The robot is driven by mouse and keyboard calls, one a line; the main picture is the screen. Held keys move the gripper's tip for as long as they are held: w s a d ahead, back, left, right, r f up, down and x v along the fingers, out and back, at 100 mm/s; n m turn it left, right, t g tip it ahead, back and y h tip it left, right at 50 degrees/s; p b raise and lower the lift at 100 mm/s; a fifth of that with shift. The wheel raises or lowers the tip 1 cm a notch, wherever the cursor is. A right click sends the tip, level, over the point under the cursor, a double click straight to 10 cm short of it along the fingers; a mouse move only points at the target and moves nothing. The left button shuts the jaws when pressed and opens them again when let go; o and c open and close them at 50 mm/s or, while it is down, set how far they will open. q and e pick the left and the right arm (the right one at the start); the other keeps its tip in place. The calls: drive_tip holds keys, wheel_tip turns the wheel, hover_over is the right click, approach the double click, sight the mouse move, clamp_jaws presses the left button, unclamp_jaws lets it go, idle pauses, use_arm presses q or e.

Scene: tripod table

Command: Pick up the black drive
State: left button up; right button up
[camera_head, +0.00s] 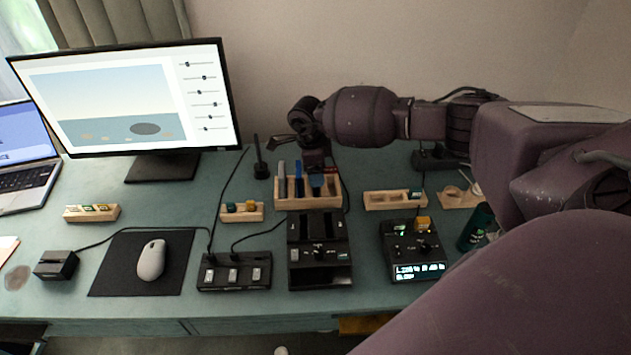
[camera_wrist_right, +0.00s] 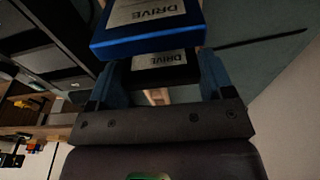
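In the right wrist view, a black drive (camera_wrist_right: 160,68) with a pale "DRIVE" label lies between the fingers of my right gripper (camera_wrist_right: 160,80). The fingers are at its two sides, with little or no gap; I cannot tell whether they press on it. A blue drive (camera_wrist_right: 150,28) stands right beside it. In the head view my right gripper (camera_head: 316,164) points down over the wooden rack (camera_head: 308,203), at its back right. Several drives stand in this rack, and the black one is hidden there by the gripper. My left gripper is out of view.
A black dock (camera_head: 320,252) stands in front of the rack. A device with a lit display (camera_head: 415,270) is to its right, and a switch box (camera_head: 234,273) to its left. Small wooden trays (camera_head: 242,213) flank the rack. A monitor (camera_head: 130,100) and mouse (camera_head: 151,260) are farther left.

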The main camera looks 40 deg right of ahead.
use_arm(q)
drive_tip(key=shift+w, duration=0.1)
use_arm(e)
drive_tip(key=c, duration=0.5)
drive_tip(key=shift+o, duration=0.2)
drive_tip(key=shift+r, duration=0.1)
